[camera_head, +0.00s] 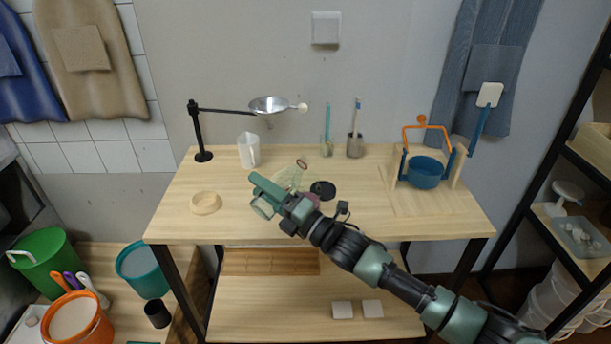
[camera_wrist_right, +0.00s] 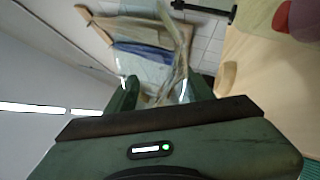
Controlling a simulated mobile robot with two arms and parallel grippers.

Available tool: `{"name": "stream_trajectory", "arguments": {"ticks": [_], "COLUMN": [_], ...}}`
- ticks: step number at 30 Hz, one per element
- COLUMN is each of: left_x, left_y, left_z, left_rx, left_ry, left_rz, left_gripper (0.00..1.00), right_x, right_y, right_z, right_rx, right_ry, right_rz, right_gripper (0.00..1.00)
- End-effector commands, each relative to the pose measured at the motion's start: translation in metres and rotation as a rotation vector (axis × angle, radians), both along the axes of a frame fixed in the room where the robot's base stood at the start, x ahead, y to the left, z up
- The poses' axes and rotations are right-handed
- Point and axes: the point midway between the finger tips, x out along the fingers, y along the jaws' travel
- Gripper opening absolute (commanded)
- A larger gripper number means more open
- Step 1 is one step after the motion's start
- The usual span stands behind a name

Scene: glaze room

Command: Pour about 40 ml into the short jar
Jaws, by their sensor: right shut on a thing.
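My right gripper (camera_head: 262,195) is over the front middle of the table. It is shut on a clear, pale greenish vessel (camera_head: 289,177), which leans toward the back right with a reddish rim at its upper end. The vessel also shows between the fingers in the right wrist view (camera_wrist_right: 177,50). A low pinkish-purple thing (camera_head: 313,199) is partly hidden behind the gripper; I cannot tell whether it is the short jar. A black round lid or disc (camera_head: 323,189) lies beside it. No flowing liquid is visible. My left gripper is not in view.
A white jug (camera_head: 248,150) and a black stand (camera_head: 198,130) holding a metal bowl (camera_head: 268,104) are at the back left. A wooden dish (camera_head: 205,203) sits front left. Brush holders (camera_head: 355,146) stand at the back. A blue pot (camera_head: 424,173) is at right.

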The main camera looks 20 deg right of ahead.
Motion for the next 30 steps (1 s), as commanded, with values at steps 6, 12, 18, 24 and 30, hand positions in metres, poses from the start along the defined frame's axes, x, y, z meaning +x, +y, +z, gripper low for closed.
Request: {"name": "stream_trajectory", "arguments": {"ticks": [6,12,18,24,30], "left_x": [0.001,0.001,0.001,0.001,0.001], "left_y": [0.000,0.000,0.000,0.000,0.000], "left_z": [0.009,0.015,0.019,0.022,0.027], "left_rx": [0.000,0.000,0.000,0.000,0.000], "left_ry": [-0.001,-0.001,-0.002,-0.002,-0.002], "left_rz": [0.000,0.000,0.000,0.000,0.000], "left_gripper": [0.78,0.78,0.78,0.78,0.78], "right_x": [-0.002,-0.003,-0.002,-0.002,-0.002], "right_y": [0.004,0.004,0.003,0.003,0.003], "right_z": [0.006,0.010,0.014,0.017,0.020], "right_rx": [0.098,0.148,0.180,0.202,0.226], "right_ry": [0.060,0.094,0.116,0.131,0.147], "right_rz": [0.001,0.000,0.000,0.001,0.000], "right_gripper": [0.02,0.02,0.02,0.02,0.02]}}
